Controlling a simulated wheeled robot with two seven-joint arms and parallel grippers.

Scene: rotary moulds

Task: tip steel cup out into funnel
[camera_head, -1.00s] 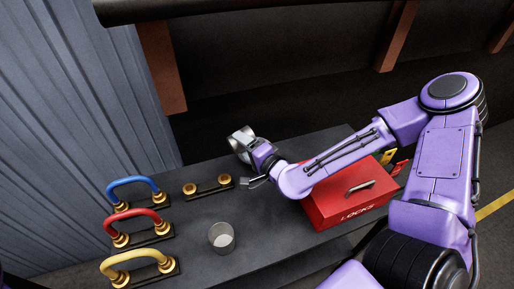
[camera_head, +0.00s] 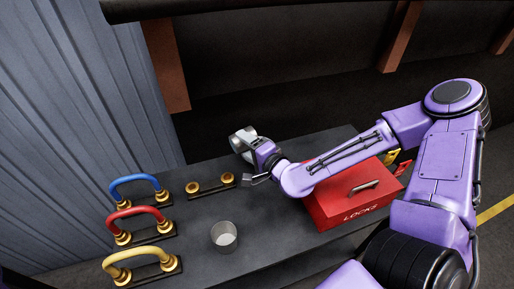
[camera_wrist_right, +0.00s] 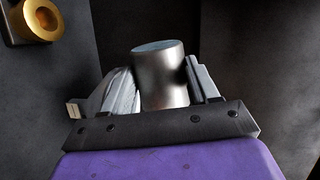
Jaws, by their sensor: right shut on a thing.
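My right gripper (camera_head: 243,144) is shut on a steel cup (camera_wrist_right: 160,78) and holds it over the far part of the dark table. In the right wrist view the shiny cup stands between the two fingers, with a bluish-grey round end facing up in the picture. In the head view the cup (camera_head: 240,138) is small and partly hidden by the gripper, so its exact tilt and contents cannot be told. I cannot make out a clear funnel. A grey open vessel (camera_head: 224,236) with a pale inside stands upright on the table, apart from the gripper. My left gripper is not in view.
Blue (camera_head: 138,181), red (camera_head: 138,213) and yellow (camera_head: 138,254) handles on brass knobs stand along the table's left side. A bar with two brass knobs (camera_head: 211,185) lies near the gripper. A red box (camera_head: 335,212) marked LOCKS sits under my right arm. The front middle is clear.

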